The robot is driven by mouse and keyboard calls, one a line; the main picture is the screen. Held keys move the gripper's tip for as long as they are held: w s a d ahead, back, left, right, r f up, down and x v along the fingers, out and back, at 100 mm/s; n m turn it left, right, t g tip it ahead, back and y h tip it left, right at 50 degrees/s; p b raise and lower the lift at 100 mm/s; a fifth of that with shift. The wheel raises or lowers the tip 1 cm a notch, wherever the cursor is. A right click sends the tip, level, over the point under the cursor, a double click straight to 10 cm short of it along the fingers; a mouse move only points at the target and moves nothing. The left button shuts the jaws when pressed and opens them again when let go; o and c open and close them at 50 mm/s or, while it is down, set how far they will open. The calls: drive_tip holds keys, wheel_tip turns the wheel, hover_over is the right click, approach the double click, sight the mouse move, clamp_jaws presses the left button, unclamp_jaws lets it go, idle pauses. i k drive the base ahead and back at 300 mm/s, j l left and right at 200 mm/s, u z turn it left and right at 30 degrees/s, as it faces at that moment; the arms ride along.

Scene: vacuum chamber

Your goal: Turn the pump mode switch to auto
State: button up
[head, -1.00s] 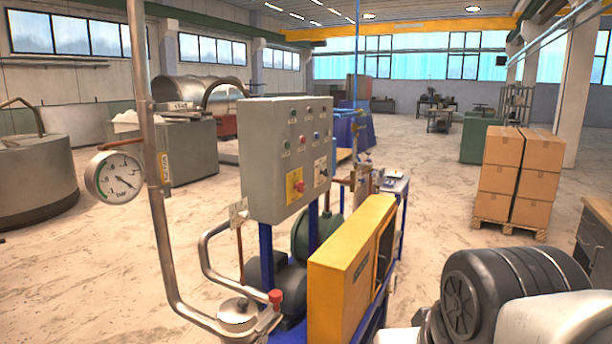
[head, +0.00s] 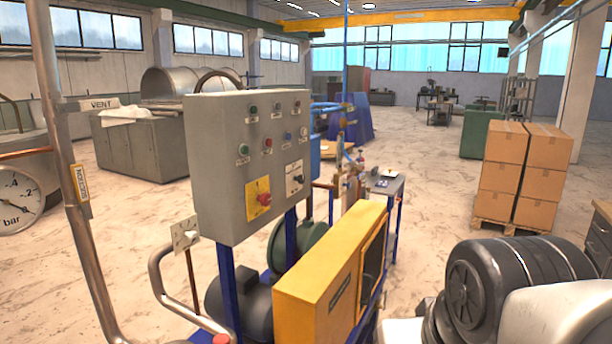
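A grey control panel (head: 222,160) stands left of centre in the head view on blue posts. Its face carries several small round buttons and lamps in green, red, blue and white. Low on the face is a red rotary switch on a yellow plate (head: 252,190). To its right is a small black switch on a white plate (head: 294,172), which may be the pump mode switch; its lettering and the knob's position are too small to read. My gripper is not in view; only part of my arm shows at the bottom right.
A yellow box-shaped unit (head: 318,290) stands below and right of the panel. A steel pipe (head: 62,150) and a pressure gauge (head: 18,200) are at the left. Stacked cartons (head: 520,170) stand at the right. The floor between panel and cartons is mostly open.

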sight(301, 178)
drive_tip(key=i+l, duration=1)
drive_tip(key=i, duration=0.25)
drive_tip(key=i+l, duration=0.45)
drive_tip(key=i, duration=0.15)
drive_tip(key=l+z, duration=0.05)
